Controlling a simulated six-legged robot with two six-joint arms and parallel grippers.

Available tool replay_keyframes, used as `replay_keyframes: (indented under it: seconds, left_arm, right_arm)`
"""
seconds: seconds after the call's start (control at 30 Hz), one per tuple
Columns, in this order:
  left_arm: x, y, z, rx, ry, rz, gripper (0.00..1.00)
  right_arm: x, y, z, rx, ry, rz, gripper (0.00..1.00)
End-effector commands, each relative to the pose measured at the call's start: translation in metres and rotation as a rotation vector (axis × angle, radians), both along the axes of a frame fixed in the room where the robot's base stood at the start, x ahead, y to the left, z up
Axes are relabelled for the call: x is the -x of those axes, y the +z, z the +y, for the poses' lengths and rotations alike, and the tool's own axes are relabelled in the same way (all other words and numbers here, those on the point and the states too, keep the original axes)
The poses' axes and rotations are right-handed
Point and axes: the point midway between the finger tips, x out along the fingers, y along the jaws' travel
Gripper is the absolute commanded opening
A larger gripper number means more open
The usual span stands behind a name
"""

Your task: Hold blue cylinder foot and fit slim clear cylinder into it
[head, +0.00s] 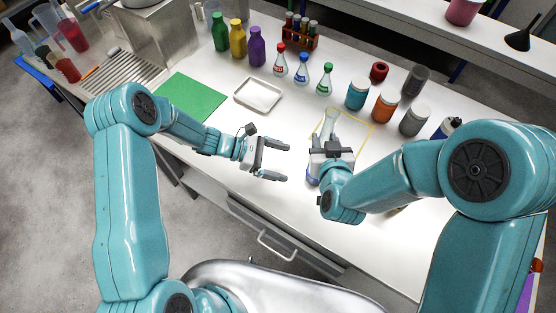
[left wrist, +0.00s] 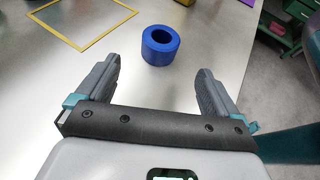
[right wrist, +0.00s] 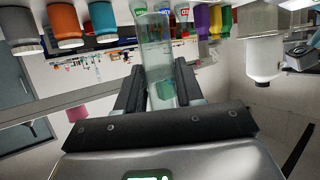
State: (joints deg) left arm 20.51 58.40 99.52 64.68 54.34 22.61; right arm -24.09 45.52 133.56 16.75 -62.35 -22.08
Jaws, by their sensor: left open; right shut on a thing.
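The blue cylinder foot (left wrist: 161,47) is a short ring with a round opening, upright on the table ahead of my left gripper (left wrist: 158,80), between the lines of its fingers but apart from them. In the head view only a bit of the foot (head: 312,179) shows beside my right gripper (head: 328,146). My left gripper (head: 287,162) is open and empty, low over the table. My right gripper, also in the right wrist view (right wrist: 158,88), is shut on the slim clear cylinder (right wrist: 155,45), which also shows in the head view (head: 330,122). The cylinder's lower end is hard to make out.
A yellow square outline (head: 371,124) lies on the table behind my right gripper. Lidded jars (head: 385,106) and small flasks (head: 302,72) stand farther back. A metal tray (head: 258,95) and green mat (head: 190,98) lie at the left.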

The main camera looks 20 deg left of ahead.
Motion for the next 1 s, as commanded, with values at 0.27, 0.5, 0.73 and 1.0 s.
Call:
replay_keyframes:
  seconds: [0.27, 0.5, 0.73, 1.0]
  left_arm:
    - [-0.007, -0.018, -0.044, 0.002, -0.004, 0.004, 0.95]
    - [-0.014, -0.036, -0.085, 0.0, -0.004, 0.002, 0.95]
    - [-0.017, -0.044, -0.105, -0.001, -0.001, 0.002, 0.95]
    - [-0.018, -0.045, -0.107, -0.001, -0.001, 0.001, 0.95]
  right_arm:
    - [0.0, 0.0, 0.0, 0.0, 0.0, 0.0, 0.01]
    - [0.0, 0.0, 0.0, 0.0, 0.0, 0.0, 0.01]
    - [0.0, 0.0, 0.0, 0.0, 0.0, 0.0, 0.01]
    - [0.0, 0.0, 0.0, 0.0, 0.0, 0.0, 0.01]
